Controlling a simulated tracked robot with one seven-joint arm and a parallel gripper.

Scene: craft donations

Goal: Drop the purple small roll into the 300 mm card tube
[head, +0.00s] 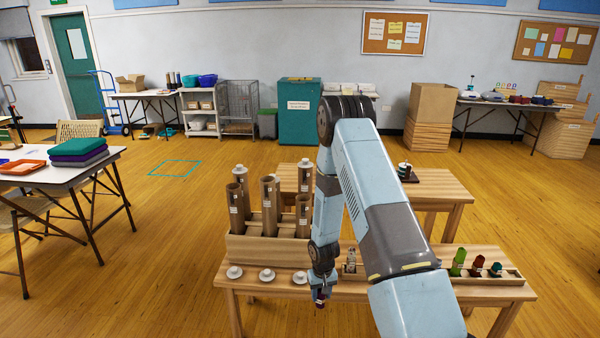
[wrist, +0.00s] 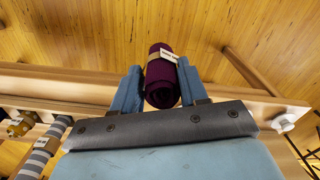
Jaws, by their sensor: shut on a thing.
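My gripper (head: 320,294) is shut on the purple small roll (wrist: 162,80), a dark purple roll with a pale labelled band. In the wrist view the roll sits between the two blue fingers of my gripper (wrist: 160,88). In the head view it shows only as a small dark patch at the fingertips, by the table's front edge. Several brown card tubes (head: 268,205) stand upright in a wooden rack (head: 262,250), to the left of my gripper. Some are open and some have white caps. Their labels are too small to read, so I cannot tell which is 300 mm.
White caps (head: 267,275) lie along the table's front left. A tray (head: 507,280) with green, red and teal rolls is at the right. A grey striped roll (wrist: 40,152) shows in the wrist view. My arm hides the table's middle. Another wooden table (head: 440,188) stands behind.

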